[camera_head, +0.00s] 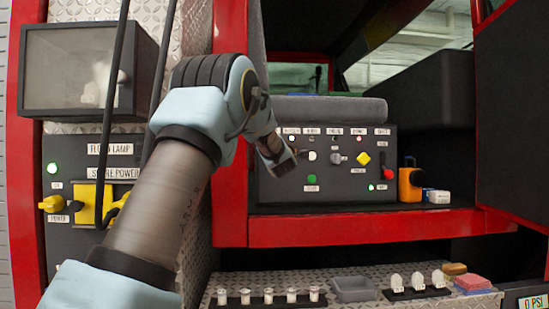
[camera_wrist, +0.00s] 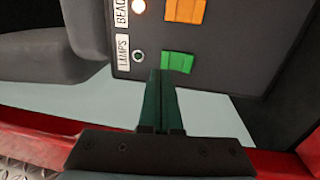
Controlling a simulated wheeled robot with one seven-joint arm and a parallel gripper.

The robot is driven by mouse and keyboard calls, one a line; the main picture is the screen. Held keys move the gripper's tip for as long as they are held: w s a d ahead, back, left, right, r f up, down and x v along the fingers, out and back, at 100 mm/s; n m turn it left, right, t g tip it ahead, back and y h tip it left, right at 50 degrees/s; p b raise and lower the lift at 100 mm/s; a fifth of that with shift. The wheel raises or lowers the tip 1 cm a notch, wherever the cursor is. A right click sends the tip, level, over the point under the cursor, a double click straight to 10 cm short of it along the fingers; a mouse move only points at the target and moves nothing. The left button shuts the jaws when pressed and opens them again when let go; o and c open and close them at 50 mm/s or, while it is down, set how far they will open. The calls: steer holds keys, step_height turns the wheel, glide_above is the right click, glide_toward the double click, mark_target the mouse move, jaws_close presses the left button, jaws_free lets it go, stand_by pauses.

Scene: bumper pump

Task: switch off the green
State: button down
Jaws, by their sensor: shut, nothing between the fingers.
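In the wrist view a green rocker switch (camera_wrist: 177,61) sits on a dark panel, beside a LAMPS label (camera_wrist: 123,56) and a small round indicator (camera_wrist: 138,56) that looks dark inside a pale ring. My gripper (camera_wrist: 163,74) is shut and empty, with its fingertips at the lower edge of the green switch. I cannot tell whether they touch it. In the head view my gripper (camera_head: 279,160) is at the left end of the dark control panel (camera_head: 345,190), and it hides the green rocker switch there.
An orange switch (camera_wrist: 185,10) with a lit indicator (camera_wrist: 138,7) is just above the green one. The panel also has a green round button (camera_head: 311,179), a yellow knob (camera_head: 363,158) and a red button (camera_head: 388,174). A red ledge (camera_head: 350,228) runs below.

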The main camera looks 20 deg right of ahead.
steer(key=s+a+r+b, duration=0.1)
steer(key=s+b, duration=0.2)
steer(key=s, duration=0.4)
steer(key=shift+s+a, duration=0.15)
steer(key=shift+s, duration=0.2)
steer(key=shift+r, duration=0.1)
steer(key=s+a+f+m+g, duration=0.3)
steer(key=a+f, duration=0.2)
steer(key=f, duration=0.3)
steer(key=s+a+f+m+g, duration=0.3)
steer(key=a+f+m, duration=0.15)
steer(key=f, duration=0.35)
steer(key=s+a+f+m+g, duration=0.25)
steer(key=a+f, duration=0.25)
steer(key=f, duration=0.4)
steer(key=s+a+f+m+g+y, duration=0.1)
steer(key=s+a+f+m+g, duration=0.1)
steer(key=s+a+f, duration=0.3)
steer(key=s+a+f+m+g+y, duration=0.1)
steer(key=s+a+f+g, duration=0.3)
steer(key=s, duration=0.7)
steer(key=s+a+f+m+g+y, duration=0.1)
steer(key=s+a+f+m+g, duration=0.2)
steer(key=s+a+f, duration=0.3)
steer(key=s+m, duration=0.1)
steer(key=s, duration=0.1)
steer(key=shift+s+a+f+y, duration=0.15)
steer(key=shift+s+a+y, duration=0.15)
steer(key=shift+s+a, duration=0.1)
